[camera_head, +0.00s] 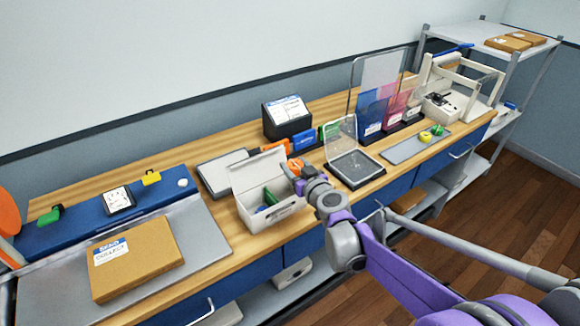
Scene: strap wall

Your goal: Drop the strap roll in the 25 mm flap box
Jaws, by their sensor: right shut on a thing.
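My right gripper (294,172) comes in from the lower right and is at the right side of a white flap box (275,221) on the bench. The box's lid stands raised, and a green and a blue piece (270,197) show inside. An orange roll-like piece (296,164) shows at my right fingertips. It appears to be the strap roll in the jaws, but the wrist partly hides the contact. No size label is readable on the box. My left gripper is not in view.
A clear-lidded black tray (355,167) stands right of the box, and a grey flat panel (222,172) lies left of it. A brown carton (135,258) lies at the front left. Colored packs and a clear divider (388,85) stand farther back right.

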